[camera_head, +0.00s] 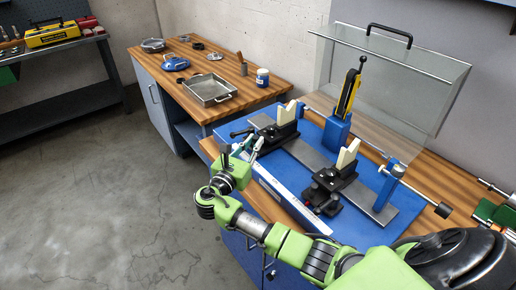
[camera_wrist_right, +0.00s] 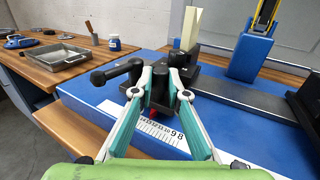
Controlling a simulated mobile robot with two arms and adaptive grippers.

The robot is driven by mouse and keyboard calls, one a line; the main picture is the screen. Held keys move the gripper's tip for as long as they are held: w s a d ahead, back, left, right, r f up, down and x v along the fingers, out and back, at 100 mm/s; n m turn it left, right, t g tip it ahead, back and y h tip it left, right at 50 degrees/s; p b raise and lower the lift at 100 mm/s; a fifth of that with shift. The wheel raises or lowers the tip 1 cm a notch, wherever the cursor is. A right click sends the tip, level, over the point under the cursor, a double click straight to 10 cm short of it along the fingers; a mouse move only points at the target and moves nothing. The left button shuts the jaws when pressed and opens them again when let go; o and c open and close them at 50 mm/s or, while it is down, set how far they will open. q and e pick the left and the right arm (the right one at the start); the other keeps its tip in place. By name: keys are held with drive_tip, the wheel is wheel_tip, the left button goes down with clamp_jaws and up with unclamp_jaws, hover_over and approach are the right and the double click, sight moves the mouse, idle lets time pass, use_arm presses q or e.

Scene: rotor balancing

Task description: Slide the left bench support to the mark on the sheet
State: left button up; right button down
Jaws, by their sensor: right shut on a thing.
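The left bench support (camera_head: 270,133) is a black base with a cream V-shaped top, standing at the far left part of the blue bench bed. In the right wrist view its cream top (camera_wrist_right: 190,28) rises behind its black body. My right gripper (camera_head: 256,147) is shut on the left bench support's black front part; in the wrist view its two fingers (camera_wrist_right: 160,80) lie on either side of it. A black lever handle sticks out to the left. A white scale strip (camera_wrist_right: 160,132) runs along the bed's front edge. I cannot make out a marked sheet. My left gripper is not in view.
The right bench support (camera_head: 330,185) stands further right on the same grey rail (camera_head: 310,155). A blue post (camera_head: 336,132) with a yellow-black device is behind the rail. A clear guard (camera_head: 400,85) stands raised at the back. A metal tray (camera_head: 210,90) sits on the wooden side bench.

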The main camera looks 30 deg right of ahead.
drive_tip(key=shift+w, duration=0.1)
drive_tip(key=c, duration=2)
unclamp_jaws()
drive_tip(key=shift+o, duration=0.2)
drive_tip(key=v, duration=1.2)
drive_tip(key=shift+f, duration=0.1)
